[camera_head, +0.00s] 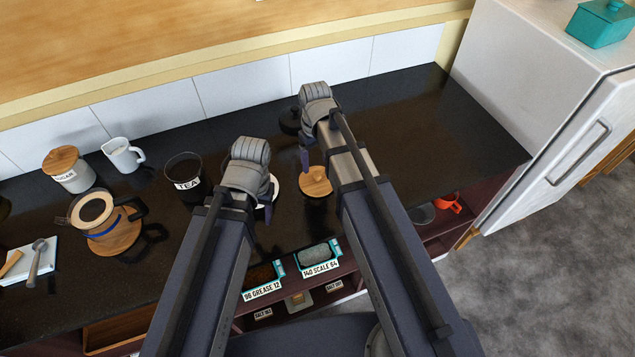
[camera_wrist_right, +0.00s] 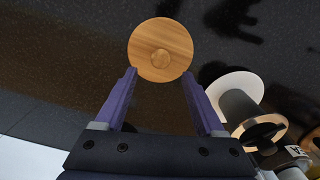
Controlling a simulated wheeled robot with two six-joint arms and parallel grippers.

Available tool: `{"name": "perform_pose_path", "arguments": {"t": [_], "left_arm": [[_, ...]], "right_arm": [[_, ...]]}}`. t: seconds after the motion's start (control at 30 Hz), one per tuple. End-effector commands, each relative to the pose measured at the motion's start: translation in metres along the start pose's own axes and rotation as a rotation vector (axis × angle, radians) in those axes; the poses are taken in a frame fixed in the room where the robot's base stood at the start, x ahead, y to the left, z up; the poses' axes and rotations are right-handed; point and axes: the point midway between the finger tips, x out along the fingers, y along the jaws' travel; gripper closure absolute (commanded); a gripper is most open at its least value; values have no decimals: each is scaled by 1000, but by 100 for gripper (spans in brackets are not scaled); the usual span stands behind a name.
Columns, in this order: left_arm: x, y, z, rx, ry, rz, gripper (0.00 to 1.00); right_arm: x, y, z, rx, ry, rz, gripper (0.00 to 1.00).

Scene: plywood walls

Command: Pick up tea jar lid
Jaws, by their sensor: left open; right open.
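The tea jar lid, a round wooden disc with a small knob (camera_head: 316,186), lies on the dark counter, knob up. It also shows in the right wrist view (camera_wrist_right: 148,40), just beyond the fingertips and roughly centred between them. My right gripper (camera_wrist_right: 159,73) is open and empty, with its two purple fingers apart; in the head view one finger (camera_head: 304,160) shows beside the lid. My left gripper (camera_head: 268,190) is to the left of the lid, its fingers mostly hidden by its own wrist. The black tea jar (camera_head: 183,164) stands lidless further left.
A white round dish (camera_head: 275,186) lies partly hidden by my left gripper. A white mug (camera_head: 122,155) and a sugar jar (camera_head: 74,178) stand at the left. A dark round object (camera_head: 290,120) sits behind my right wrist. The counter (camera_head: 430,130) is clear at right.

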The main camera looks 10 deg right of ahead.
Motion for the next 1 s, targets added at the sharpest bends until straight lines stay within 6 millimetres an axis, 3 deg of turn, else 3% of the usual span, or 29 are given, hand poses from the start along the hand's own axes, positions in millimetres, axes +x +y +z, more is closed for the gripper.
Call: {"name": "perform_pose_path", "arguments": {"t": [0.03,0.3,0.6,1.0], "left_arm": [[11,1,-1,0,0,0,44],[42,4,-2,-1,0,0,44],[43,4,-2,-1,0,0,44],[43,4,-2,-1,0,0,44]], "right_arm": [[11,0,3,0,0,0,29],[43,0,7,0,0,0,29],[43,0,7,0,0,0,29],[43,0,7,0,0,0,73]]}}
